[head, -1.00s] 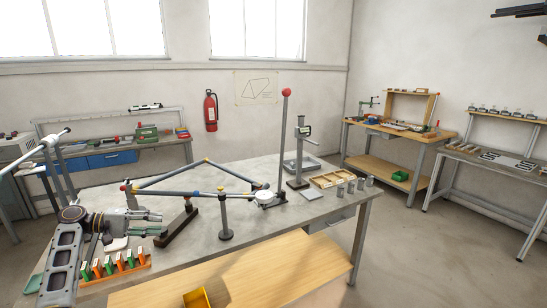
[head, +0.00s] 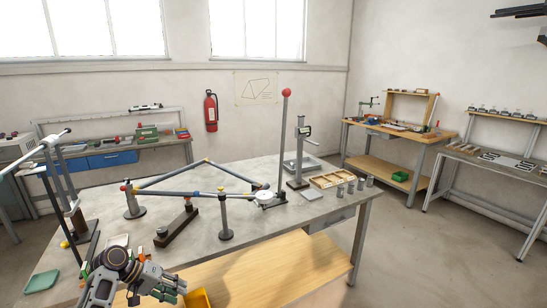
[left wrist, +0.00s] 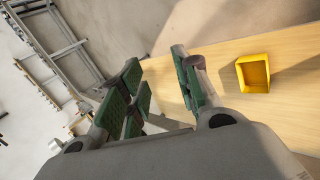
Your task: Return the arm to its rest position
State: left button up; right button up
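My left gripper (head: 170,287) is low at the bottom left of the head view, over the front edge of the grey table (head: 270,228). In the left wrist view its two green-padded fingers (left wrist: 157,72) stand apart with nothing between them. The wooden shelf board and floor show beyond them. My right gripper is in neither view. On the table, a frame of grey bars (head: 178,193) rests on upright posts, apart from the gripper.
A yellow bin (head: 200,299) sits close to the left gripper and also shows in the left wrist view (left wrist: 253,74). A rack of coloured clips is mostly hidden behind my arm. A tall red-knobbed post (head: 286,140) and a wooden tray (head: 333,178) stand farther right.

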pick_arm(q)
jog(key=s+d+f+m+y, duration=0.1)
jog(key=s+d+f+y, duration=0.1)
jog(key=s+d+f, duration=0.3)
jog(key=s+d+f+m+y, duration=0.1)
jog(key=s+f+m+y, duration=0.15)
jog(key=s, duration=0.45)
jog(key=shift+s+d+r+m+y, duration=0.5)
jog(key=shift+s+d+r+y, duration=0.4)
jog(key=shift+s, duration=2.7)
jog(key=shift+s+d+r+m+y, duration=0.55)
jog(key=shift+s+d+r, duration=0.5)
jog(key=shift+s, duration=2.55)
notch_tip(320, 180, down, 34)
jog(key=s+a+r, duration=0.1)
jog(key=s+a, duration=0.1)
jog(key=s+a+f, duration=0.3)
jog(key=s+f, duration=0.6)
jog(key=s, duration=0.1)
jog(key=s+a+f+g, duration=0.1)
jog(key=s+a+f, duration=0.2)
jog(key=s+f, duration=0.7)
jog(key=shift+s+a+f+y, duration=0.3)
jog(key=shift+s+y, duration=0.1)
jog(key=shift+s, duration=0.2)
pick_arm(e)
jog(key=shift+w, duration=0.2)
